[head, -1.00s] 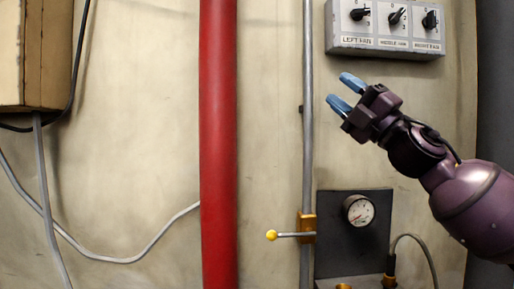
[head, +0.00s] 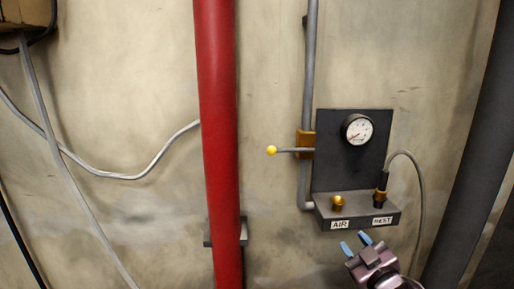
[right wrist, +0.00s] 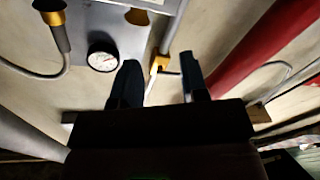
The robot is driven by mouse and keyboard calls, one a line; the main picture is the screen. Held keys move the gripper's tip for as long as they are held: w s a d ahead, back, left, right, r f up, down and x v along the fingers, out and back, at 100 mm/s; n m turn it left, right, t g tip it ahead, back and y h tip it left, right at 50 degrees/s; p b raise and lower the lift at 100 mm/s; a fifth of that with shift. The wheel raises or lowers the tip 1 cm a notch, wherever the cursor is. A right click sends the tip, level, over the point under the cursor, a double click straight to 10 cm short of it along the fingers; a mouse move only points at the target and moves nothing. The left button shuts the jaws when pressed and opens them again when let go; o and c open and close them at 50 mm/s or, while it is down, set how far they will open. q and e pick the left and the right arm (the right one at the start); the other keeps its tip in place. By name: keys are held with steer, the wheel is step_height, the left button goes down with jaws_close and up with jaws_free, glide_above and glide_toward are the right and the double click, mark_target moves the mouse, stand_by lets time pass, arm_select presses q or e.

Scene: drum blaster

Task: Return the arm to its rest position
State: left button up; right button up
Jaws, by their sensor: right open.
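My right gripper (head: 355,243) is at the bottom of the head view, just below the shelf of the gauge panel. Its two blue-tipped fingers are apart with nothing between them. In the right wrist view the same gripper (right wrist: 160,88) shows as two dark, spread fingers, pointing toward the wall. Only the gripper and a short piece of my right arm show in the head view; the rest is out of frame. My left gripper is not in view.
The dark gauge panel (head: 340,175) has a shelf with "AIR" and "REST" labels; a hose (head: 420,185) plugs in at REST. A lever with a yellow knob (head: 271,150) sticks out left of the grey pipe (head: 308,80). A red pipe (head: 217,130) stands further left.

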steer(key=s+d+f+m+g+h, duration=0.2)
steer(key=s+f+m+g, duration=0.1)
steer(key=s+f, duration=1)
steer(key=s+d+f+m+g+h, duration=0.2)
steer(key=s+f+m+g, duration=0.1)
steer(key=s+f, duration=1.1)
steer(key=shift+s+d+m+g, duration=0.25)
steer(key=shift+s+m+g, duration=0.2)
steer(key=shift+s, duration=0.65)
steer(key=shift+r, duration=0.1)
